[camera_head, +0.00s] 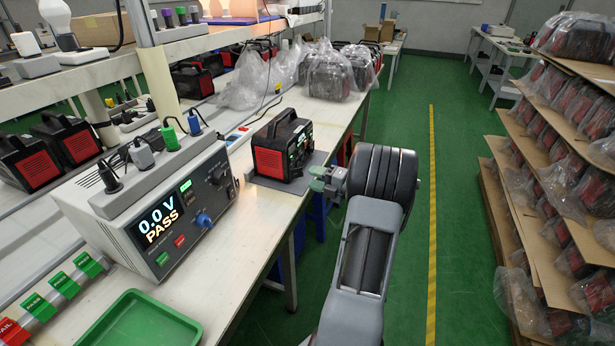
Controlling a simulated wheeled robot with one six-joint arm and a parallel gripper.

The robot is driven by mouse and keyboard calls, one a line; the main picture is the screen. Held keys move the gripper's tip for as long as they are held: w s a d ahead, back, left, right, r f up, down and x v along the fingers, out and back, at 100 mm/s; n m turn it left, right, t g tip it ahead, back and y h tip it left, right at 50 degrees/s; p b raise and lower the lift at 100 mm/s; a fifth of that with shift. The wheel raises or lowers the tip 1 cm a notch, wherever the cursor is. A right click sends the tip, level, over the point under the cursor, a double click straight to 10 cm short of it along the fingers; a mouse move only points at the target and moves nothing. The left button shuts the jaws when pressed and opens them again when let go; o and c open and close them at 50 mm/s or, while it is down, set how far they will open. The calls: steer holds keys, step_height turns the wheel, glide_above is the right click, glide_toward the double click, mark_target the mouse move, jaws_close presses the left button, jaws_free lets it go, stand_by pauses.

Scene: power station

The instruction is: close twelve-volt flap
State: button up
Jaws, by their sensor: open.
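A black and red power station (270,162) with a top handle stands on a grey mat (262,182) on the workbench. Its panel side faces right, toward my arm, and shows small green lit spots. The twelve-volt flap is too small to make out on that panel. My gripper (318,179) is at the right end of the power station, just over the bench's edge, with greenish parts at its tip. It is open. I cannot tell whether it touches the panel. My arm comes in from the lower right.
A grey tester (150,220) reading "0.0 V PASS" stands left of the power station, with several plugs on top. A green tray (140,322) lies in front. Bagged units (335,75) stand farther back. Racks of bagged units (570,150) line the right, beyond a clear green floor (455,200).

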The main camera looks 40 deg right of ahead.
mark_target(297, 174)
steer(key=shift+x, duration=1.45)
steer(key=c, duration=0.6)
steer(key=shift+o, duration=0.2)
steer(key=y, duration=0.1)
steer(key=n+g+b, duration=0.1)
steer(key=n+y+b, duration=0.1)
steer(key=shift+w+d+f+y, duration=0.25)
steer(key=shift+w+d+y, duration=0.05)
steer(key=shift+w+d, duration=0.05)
steer(key=shift+w+d+r+n+g+y+b, duration=0.1)
steer(key=shift+w+n+g+y+b, duration=0.15)
steer(key=shift+n+g+y, duration=0.45)
steer(key=shift+w+d+r+n+g+y+b, duration=0.15)
steer(key=shift+w+n+g+y, duration=0.1)
steer(key=shift+n+g+y, duration=0.4)
steer(key=shift+w+d+n+g+y+b, duration=0.1)
steer(key=shift+w+n+g+y+b, duration=0.15)
steer(key=shift+n+g+y, duration=0.4)
steer(key=o, duration=0.6)
steer(key=shift+c, duration=0.2)
